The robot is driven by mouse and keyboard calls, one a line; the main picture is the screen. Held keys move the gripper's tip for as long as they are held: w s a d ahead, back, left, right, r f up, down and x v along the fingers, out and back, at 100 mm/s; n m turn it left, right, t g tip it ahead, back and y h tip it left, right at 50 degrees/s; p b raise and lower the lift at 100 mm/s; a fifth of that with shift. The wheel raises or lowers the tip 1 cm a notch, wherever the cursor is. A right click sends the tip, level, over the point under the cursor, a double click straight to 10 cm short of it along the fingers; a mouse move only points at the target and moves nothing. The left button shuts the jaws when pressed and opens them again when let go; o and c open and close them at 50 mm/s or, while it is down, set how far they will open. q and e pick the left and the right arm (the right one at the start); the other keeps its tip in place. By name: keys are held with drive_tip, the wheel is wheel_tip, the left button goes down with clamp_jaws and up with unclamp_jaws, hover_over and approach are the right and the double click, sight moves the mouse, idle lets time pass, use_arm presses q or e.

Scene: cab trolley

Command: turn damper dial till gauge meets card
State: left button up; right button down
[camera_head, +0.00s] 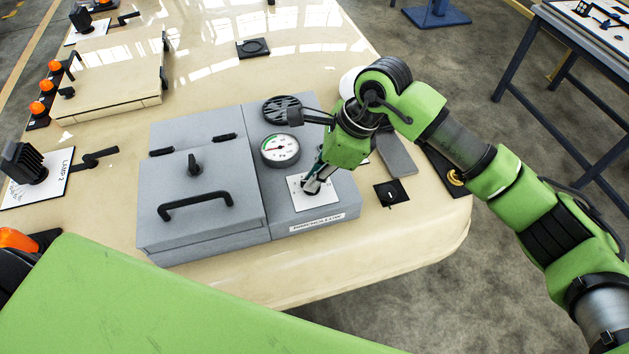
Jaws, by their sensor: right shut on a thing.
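The damper dial sits on a white plate (299,194) at the front right of a grey box (325,212). My right gripper (311,186) reaches down over it from the right and is shut on the dial, which is mostly hidden by the fingers. The round gauge (280,149) with a white face stands just behind the plate; its face has a green and a red part, and its needle is too small to read surely. I cannot make out a card for certain. My left gripper is not in view.
A lidded grey compartment (205,190) with a black handle (195,204) adjoins on the left. A black vent (282,109) is behind the gauge. A grey slab (396,156) and a small black switch (391,194) lie right of the box. The front table edge is clear.

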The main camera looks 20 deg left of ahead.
drive_tip(key=m+b, duration=0.1)
drive_tip(key=b, duration=0.1)
drive_tip(key=m+t+b, duration=0.1)
drive_tip(key=m+b, duration=0.2)
drive_tip(key=b, duration=0.1)
drive_tip(key=shift+s+f+t+b, duration=0.1)
drive_tip(key=shift+f+t+b, duration=0.15)
drive_tip(key=shift+t+b, duration=0.15)
drive_tip(key=shift+r+m+t+b, duration=0.3)
drive_tip(key=shift+m+b, duration=0.75)
drive_tip(key=shift+m, duration=0.05)
drive_tip(key=c, duration=2.2)
unclamp_jaws()
drive_tip(key=shift+s, duration=0.1)
drive_tip(key=shift+o, duration=0.2)
drive_tip(key=v, duration=1.2)
